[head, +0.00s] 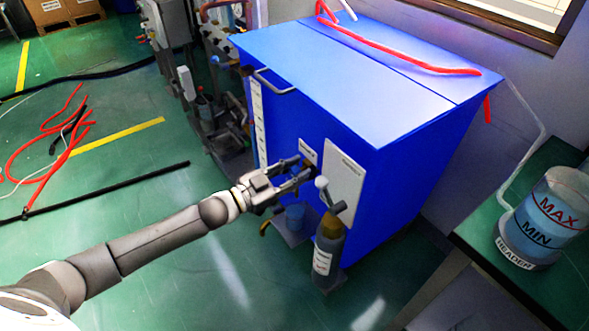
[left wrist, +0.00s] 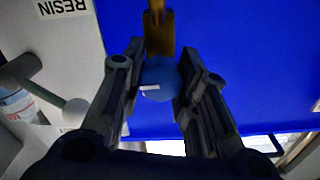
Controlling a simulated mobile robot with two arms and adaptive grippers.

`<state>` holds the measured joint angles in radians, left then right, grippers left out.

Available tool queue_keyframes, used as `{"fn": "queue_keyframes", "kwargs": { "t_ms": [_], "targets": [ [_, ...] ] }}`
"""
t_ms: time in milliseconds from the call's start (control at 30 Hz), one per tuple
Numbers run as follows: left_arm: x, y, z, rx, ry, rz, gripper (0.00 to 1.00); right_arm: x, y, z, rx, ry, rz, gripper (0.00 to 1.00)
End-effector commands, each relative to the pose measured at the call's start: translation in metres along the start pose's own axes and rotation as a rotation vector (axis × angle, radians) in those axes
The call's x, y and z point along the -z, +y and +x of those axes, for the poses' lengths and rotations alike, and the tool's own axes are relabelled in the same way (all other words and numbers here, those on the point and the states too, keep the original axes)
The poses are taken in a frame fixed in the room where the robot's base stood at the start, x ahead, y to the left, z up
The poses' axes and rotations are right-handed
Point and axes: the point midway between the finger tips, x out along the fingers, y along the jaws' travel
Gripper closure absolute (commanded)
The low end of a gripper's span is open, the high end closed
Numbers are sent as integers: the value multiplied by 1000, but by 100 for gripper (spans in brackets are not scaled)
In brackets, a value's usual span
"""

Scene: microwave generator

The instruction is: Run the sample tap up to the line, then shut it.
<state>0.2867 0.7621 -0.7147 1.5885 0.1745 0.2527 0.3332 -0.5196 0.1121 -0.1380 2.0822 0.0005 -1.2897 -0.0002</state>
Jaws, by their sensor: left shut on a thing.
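My left gripper (head: 304,174) reaches the front of the blue cabinet, at the sample tap. In the left wrist view its fingers (left wrist: 156,88) are closed on either side of a round blue knob (left wrist: 160,78) with a white mark, below a brass-coloured piece (left wrist: 160,35). In the head view the fingers mostly hide the tap. My right gripper is not in view.
Just right of the cup stands a grey bottle (head: 328,252) with a ball-ended lever above it. A clear container marked MAX and MIN (head: 543,218) stands on the right bench. Red hose (head: 395,55) lies on the cabinet (head: 310,60). Floor at left holds hoses and cables.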

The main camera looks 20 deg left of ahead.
Motion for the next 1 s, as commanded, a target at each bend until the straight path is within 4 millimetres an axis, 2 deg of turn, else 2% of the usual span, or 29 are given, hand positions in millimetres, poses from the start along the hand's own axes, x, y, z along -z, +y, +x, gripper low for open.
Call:
{"fn": "queue_keyframes", "kwargs": {
  "t_ms": [167, 433, 467, 633, 1000],
  "targets": [
    [0, 0, 0, 0, 0, 71, 95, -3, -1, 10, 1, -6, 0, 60],
    [0, 0, 0, 0, 0, 78, 95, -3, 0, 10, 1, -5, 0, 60],
    [0, 0, 0, 0, 0, 78, 70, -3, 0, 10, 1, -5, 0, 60],
    [0, 0, 0, 0, 0, 77, 49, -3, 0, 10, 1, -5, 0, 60],
    [0, 0, -3, 0, -1, 75, 49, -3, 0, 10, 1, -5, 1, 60]
  ]
}}
